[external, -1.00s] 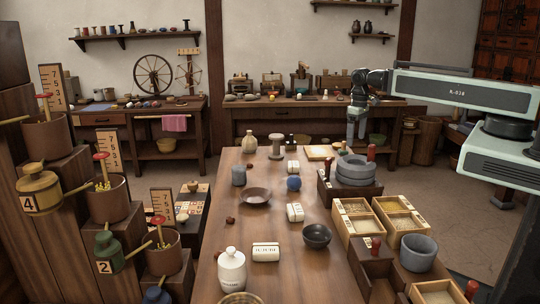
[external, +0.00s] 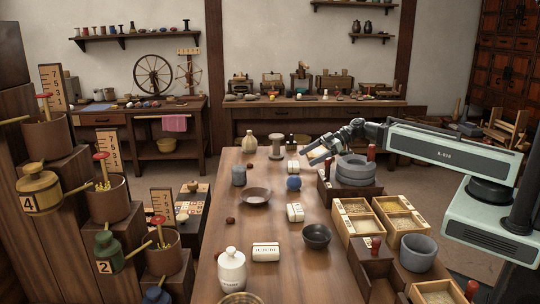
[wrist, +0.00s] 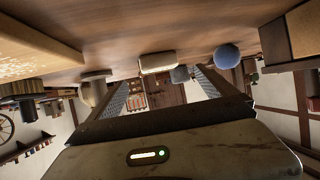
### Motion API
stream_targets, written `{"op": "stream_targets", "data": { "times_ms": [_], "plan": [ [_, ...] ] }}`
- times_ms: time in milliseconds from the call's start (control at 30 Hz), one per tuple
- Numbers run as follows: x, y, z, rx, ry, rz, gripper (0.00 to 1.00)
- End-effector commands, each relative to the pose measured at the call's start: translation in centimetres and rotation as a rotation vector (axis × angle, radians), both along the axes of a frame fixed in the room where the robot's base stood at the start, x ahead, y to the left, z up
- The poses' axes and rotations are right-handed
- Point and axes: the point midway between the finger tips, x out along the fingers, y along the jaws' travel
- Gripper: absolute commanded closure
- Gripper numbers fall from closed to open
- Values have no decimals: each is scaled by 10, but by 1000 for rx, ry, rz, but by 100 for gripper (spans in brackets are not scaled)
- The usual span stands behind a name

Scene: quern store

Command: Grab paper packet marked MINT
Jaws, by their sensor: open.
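Three white paper packets lie apart on the long table: a far packet (external: 293,167), a middle packet (external: 295,212) and a near packet (external: 265,251). Their dark markings are too small to read, so I cannot tell which says MINT. My gripper (external: 311,151) is open and empty, above the table's far right part, to the right of the far packet. In the wrist view, which looks upside down, a pale packet (wrist: 157,63) shows beyond the open fingers (wrist: 165,88), with its label not visible.
A blue ball (external: 293,184) lies close to the far packet. A grey stone quern (external: 356,170) stands right of it. A dark bowl (external: 316,236) sits beside the middle packet. A brown dish (external: 256,197) and white jar (external: 231,270) stand left.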

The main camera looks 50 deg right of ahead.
Motion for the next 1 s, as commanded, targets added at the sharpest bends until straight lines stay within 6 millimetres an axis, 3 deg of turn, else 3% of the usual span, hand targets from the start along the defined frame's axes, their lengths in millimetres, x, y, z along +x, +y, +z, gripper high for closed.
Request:
{"op": "stream_targets", "data": {
  "times_ms": [33, 233, 567, 833, 1000],
  "plan": [
    [0, -1, -7, 0, 0, -1, 5],
    [3, 2, -7, -1, 2, 0, 5],
    [17, 22, -17, -1, 3, -1, 5],
    [42, 54, -35, -2, 3, 0, 5],
    [43, 57, -33, -2, 2, -3, 5]
  ]
}}
